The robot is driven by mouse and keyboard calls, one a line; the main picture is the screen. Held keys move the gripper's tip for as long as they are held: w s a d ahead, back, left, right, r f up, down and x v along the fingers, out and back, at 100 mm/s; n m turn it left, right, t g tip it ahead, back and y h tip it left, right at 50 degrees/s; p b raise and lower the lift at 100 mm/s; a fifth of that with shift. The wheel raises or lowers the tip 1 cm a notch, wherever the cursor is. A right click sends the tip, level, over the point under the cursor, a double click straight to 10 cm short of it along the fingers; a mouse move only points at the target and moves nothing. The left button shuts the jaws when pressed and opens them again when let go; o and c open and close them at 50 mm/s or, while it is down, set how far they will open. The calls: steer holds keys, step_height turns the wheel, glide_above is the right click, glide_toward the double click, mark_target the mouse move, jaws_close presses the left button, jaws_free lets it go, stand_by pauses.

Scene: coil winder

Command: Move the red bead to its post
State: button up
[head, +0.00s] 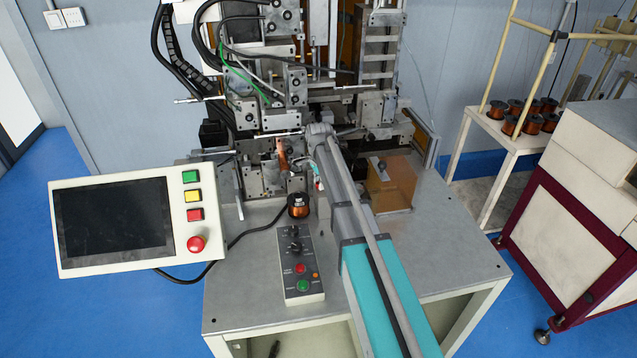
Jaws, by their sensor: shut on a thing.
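My arm reaches in from the bottom of the head view to the middle of the winder. At its far end, my gripper (316,172) shows small and partly hidden beside the grey arm link, above the metal table top. It is shut on a small red thing, which looks like the red bead (318,184). The bead's outline is too small to make out clearly. I cannot pick out which part of the winder is the bead's post.
The coil winder (285,85) stands behind my gripper. A copper spool (298,207) and a button box (300,265) are on the table (255,300). A control panel (125,227) stands at left, an amber-sided block (390,185) at right.

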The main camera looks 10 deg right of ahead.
steer(key=shift+f, duration=0.15)
steer(key=o, duration=0.8)
steer(key=shift+c, duration=0.2)
